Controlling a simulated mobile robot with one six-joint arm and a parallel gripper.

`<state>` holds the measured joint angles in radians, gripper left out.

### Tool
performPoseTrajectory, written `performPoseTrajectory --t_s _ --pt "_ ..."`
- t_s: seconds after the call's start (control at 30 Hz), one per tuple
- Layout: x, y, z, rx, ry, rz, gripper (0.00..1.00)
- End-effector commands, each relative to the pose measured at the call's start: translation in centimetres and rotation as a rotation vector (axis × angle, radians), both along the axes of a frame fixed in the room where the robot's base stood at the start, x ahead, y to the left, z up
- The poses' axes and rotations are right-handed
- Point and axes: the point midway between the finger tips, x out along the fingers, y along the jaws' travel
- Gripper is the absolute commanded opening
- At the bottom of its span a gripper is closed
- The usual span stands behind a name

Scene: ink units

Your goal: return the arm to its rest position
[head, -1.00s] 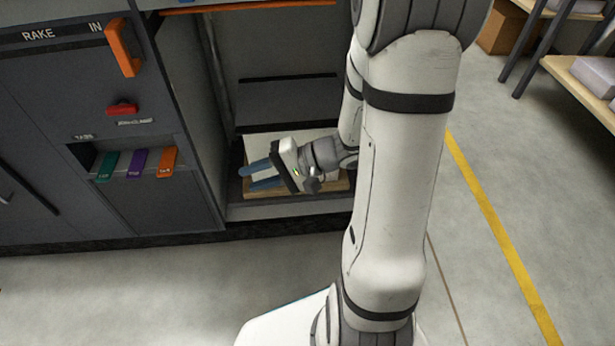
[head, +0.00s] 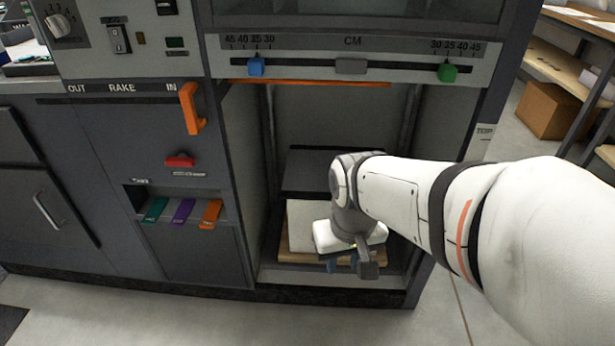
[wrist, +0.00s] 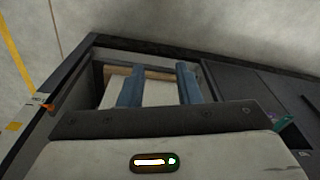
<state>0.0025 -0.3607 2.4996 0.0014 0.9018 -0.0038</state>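My gripper (head: 342,264) hangs in front of the open bay in the head view, with its blue fingers pointing down. The wrist view shows the two blue fingers (wrist: 159,88) apart, with nothing held between them. My arm reaches in from the right of the head view. Behind the gripper, a white paper stack (head: 300,226) lies on a wooden board (head: 288,254) on the bay floor. The white wrist housing hides part of the stack and board. Their exact distance from the fingers is hard to tell.
The bay has an orange bar (head: 310,83) along its top edge and a slider scale (head: 350,66) above. An orange handle (head: 190,108), a red knob (head: 180,160) and coloured tabs (head: 182,211) sit on the left panel. Floor in front is clear.

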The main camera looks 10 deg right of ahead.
Motion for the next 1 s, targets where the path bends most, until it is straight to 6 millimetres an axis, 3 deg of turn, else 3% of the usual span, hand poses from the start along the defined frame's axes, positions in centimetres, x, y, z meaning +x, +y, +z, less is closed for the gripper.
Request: performPoseTrajectory --t_s 0.17,1.0 --pt "0.5 0.3 2.5 0.001 -0.01 0.008 0.31" --pt "2.9 2.0 32.9 0.009 -0.156 0.056 0.31"
